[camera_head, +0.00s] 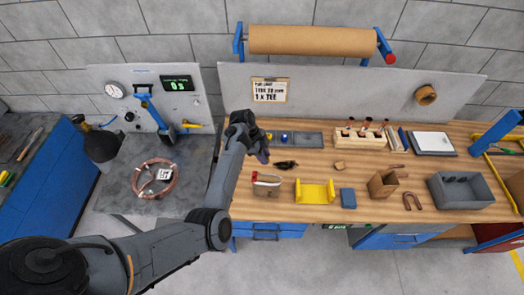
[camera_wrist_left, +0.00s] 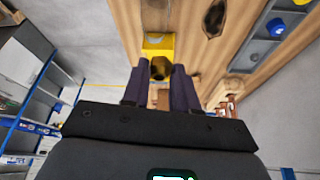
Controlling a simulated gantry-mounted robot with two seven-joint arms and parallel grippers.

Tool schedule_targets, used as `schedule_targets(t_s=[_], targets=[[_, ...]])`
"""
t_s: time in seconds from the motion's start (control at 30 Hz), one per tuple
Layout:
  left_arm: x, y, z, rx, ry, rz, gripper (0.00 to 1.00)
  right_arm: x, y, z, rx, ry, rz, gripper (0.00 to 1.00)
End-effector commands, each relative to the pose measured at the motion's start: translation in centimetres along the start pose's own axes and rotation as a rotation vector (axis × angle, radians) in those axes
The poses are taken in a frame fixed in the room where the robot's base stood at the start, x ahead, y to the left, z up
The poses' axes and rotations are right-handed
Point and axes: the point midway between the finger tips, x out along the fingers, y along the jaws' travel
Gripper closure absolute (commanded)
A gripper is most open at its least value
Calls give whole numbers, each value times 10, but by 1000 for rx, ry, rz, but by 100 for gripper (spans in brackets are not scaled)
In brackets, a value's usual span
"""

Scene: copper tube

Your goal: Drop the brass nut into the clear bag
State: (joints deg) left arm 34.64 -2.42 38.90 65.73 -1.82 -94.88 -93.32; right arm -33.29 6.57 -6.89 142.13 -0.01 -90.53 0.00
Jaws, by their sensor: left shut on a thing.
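My left gripper (camera_head: 262,156) is over the left part of the wooden bench. In the left wrist view its fingers (camera_wrist_left: 161,88) are shut on the brass nut (camera_wrist_left: 159,68), which sits between the fingertips. The nut cannot be made out in the head view. The clear bag (camera_head: 266,188), with a red line near its top, stands on the bench in front of the gripper, lower in the head picture. The nut is apart from the bag. I cannot make out the bag for certain in the left wrist view. My right gripper is not in view.
A yellow stand (camera_head: 315,192) is right of the bag, with a blue block (camera_head: 348,198) beside it. A dark object (camera_head: 286,165) lies behind the bag. A grey tray (camera_head: 307,140), a wooden rack (camera_head: 360,139) and a grey bin (camera_head: 462,194) are farther off.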

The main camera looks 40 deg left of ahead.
Motion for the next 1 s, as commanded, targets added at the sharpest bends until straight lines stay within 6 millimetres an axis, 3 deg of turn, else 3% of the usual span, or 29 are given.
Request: schedule_targets(t_s=[0.37, 0.7, 1.0], targets=[[20, 1, 10, -2, 0, 1, 100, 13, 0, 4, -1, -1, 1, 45], [51, 1, 22, -1, 0, 0, 100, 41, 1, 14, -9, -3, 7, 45], [53, 1, 23, -1, 0, 0, 100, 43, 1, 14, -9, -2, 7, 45]])
